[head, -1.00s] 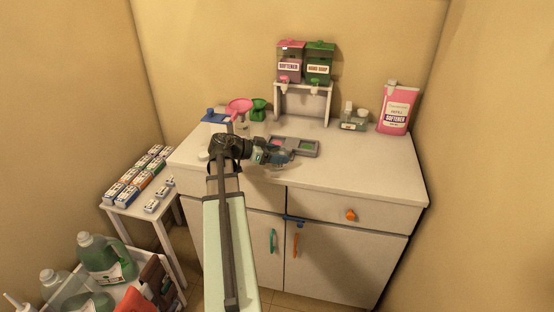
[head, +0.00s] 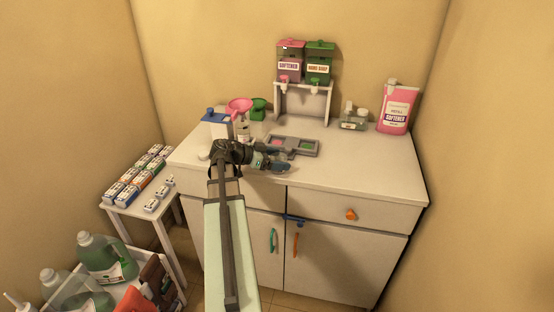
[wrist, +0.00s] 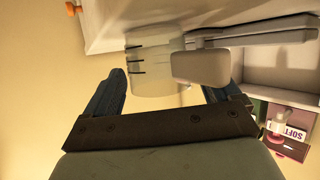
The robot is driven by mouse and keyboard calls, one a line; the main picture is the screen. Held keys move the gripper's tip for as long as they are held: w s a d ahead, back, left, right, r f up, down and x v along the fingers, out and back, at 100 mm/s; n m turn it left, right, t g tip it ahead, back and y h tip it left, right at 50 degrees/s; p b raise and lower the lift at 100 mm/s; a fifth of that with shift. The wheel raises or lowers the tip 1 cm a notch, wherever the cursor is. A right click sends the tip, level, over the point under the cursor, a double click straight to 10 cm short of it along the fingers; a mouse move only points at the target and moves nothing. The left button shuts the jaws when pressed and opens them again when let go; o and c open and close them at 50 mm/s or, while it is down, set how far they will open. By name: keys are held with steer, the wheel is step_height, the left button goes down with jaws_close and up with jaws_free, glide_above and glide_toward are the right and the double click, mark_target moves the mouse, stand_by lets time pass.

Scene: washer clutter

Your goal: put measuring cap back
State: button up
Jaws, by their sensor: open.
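The measuring cap (wrist: 148,62) is a clear cup with black marks in the wrist view. It lies ahead of and partly between my open fingers, with a gap visible on either side. My gripper (wrist: 164,94) is empty; its two blue fingers are spread. In the head view my gripper (head: 281,162) is low over the counter, just in front of the grey two-part tray (head: 318,149). The cap is hard to make out there, mostly hidden by the gripper.
Dispensers (head: 305,62) sit on a stand at the back. The counter's right front is clear.

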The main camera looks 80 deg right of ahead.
steer(key=shift+r, duration=0.1)
steer(key=shift+w+a+r, duration=0.1)
steer(key=shift+w, duration=0.05)
steer(key=v, duration=1.1)
steer(key=shift+w+r, duration=0.15)
steer(key=shift+w, duration=0.1)
steer(key=shift+a, duration=0.15)
